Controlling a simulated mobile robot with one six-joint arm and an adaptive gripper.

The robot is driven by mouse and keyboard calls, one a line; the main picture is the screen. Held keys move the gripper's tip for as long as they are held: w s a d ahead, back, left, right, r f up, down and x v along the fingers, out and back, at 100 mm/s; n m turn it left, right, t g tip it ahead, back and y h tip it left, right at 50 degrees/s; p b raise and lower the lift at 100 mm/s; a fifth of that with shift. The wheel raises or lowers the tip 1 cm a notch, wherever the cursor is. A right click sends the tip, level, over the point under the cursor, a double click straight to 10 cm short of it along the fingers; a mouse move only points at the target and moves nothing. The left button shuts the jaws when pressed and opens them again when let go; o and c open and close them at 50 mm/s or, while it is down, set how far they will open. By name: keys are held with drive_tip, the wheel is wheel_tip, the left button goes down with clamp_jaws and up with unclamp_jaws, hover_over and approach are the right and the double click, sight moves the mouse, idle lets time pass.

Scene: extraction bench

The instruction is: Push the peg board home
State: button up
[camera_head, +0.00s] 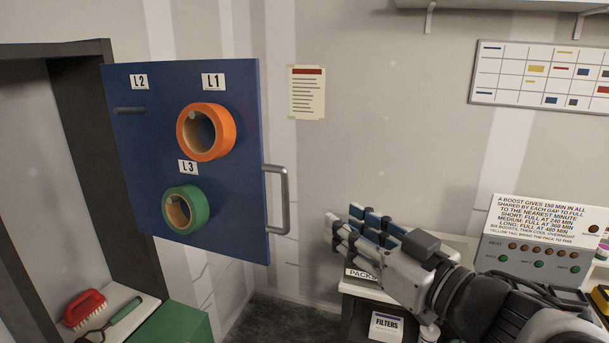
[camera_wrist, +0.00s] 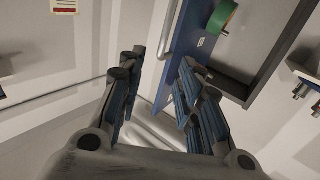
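The peg board (camera_head: 150,165) is a blue panel with a grey handle (camera_head: 279,200) on its right edge, standing out from a dark-framed recess. It carries an orange roll (camera_head: 206,132) at L1 and a green roll (camera_head: 186,209) at L3; the peg at L2 (camera_head: 130,110) is bare. In the wrist view, the board (camera_wrist: 187,50) is seen edge-on beyond the fingers, with the green roll (camera_wrist: 222,16) beside it. My gripper (camera_head: 352,226) is to the right of the handle, apart from it. Its blue-padded fingers (camera_wrist: 155,95) are spread and empty.
A bench with a PACKS label (camera_head: 361,275) and a FILTERS label (camera_head: 386,326) stands below my gripper. A heating unit (camera_head: 545,245) sits at right. A red brush (camera_head: 84,309) and a green box (camera_head: 175,325) are at lower left. Floor shows between.

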sight(288, 190)
drive_tip(key=x, duration=1.7)
drive_tip(key=shift+a+b, duration=0.3)
drive_tip(key=shift+a, duration=0.2)
clamp_jaws()
